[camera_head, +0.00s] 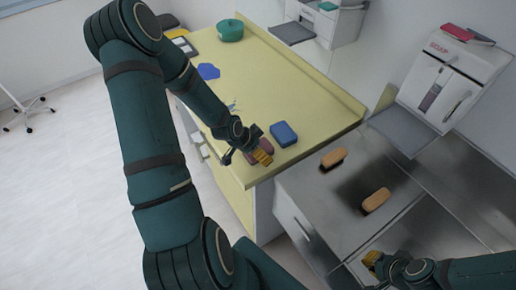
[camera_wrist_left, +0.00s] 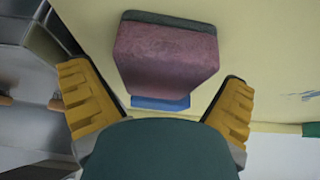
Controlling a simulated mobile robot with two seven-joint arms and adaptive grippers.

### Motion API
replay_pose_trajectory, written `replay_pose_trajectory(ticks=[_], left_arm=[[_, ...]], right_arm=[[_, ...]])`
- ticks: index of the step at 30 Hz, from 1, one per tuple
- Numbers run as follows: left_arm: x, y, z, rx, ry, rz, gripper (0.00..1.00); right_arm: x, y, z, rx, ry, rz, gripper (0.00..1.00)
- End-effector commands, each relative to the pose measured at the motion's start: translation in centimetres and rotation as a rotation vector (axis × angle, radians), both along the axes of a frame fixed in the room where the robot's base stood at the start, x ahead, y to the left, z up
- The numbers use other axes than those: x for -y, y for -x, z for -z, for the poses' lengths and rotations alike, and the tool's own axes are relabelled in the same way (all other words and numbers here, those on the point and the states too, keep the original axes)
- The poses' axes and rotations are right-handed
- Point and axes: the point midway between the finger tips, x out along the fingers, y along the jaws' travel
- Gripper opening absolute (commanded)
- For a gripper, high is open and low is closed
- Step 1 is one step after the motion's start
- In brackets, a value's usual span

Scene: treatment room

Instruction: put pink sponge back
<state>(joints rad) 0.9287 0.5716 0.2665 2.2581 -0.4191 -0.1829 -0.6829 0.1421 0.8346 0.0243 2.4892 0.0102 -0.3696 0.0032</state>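The pink sponge (camera_head: 266,145), with a dark layer on one face, lies at the near end of the yellow counter and is partly hidden by my left gripper (camera_head: 247,157). In the left wrist view the pink sponge (camera_wrist_left: 167,58) shows ahead, between the spread yellow fingers, with gaps on both sides. My left gripper is open and empty there. A blue sponge (camera_head: 284,134) lies just right of the pink one; it also shows in the left wrist view (camera_wrist_left: 160,103). My right gripper (camera_head: 374,261) is at the lower right over the metal counter; its fingers are mostly hidden.
Two orange-brown brushes or sponges (camera_head: 333,158) (camera_head: 376,200) lie on the metal counter (camera_head: 315,205). The yellow counter (camera_head: 262,85) also holds a green pot (camera_head: 230,31) and a blue flat item (camera_head: 208,71). A wall dispenser (camera_head: 450,85) stands out at the right.

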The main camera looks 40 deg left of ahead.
Motion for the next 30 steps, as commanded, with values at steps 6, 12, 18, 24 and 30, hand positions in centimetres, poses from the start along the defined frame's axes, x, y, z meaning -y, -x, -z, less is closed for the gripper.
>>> replay_pose_trajectory(ticks=[6, 12, 18, 24, 30], left_arm=[[0.0, 0.0, -0.2, 0.0, 0.0, 0.0, 1.0], [-0.5, 1.0, -2.1, 0.002, -0.002, -0.002, 1.0], [-1.0, 2.9, -5.4, 0.002, -0.002, -0.004, 1.0], [-1.4, 4.4, -8.1, 0.0, -0.001, -0.003, 1.0], [-1.7, 5.4, -9.9, -0.001, 0.0, -0.002, 1.0]], right_arm=[[0.0, 0.0, -0.1, 0.0, 0.0, 0.0, 0.0], [0.0, 0.0, -0.7, 0.0, -0.001, 0.0, 0.0], [0.1, 0.1, -2.1, 0.001, -0.003, 0.0, 0.0], [0.2, 0.1, -3.8, 0.001, -0.006, -0.001, 0.0], [0.2, 0.1, -5.2, 0.0, -0.008, -0.003, 0.0]])
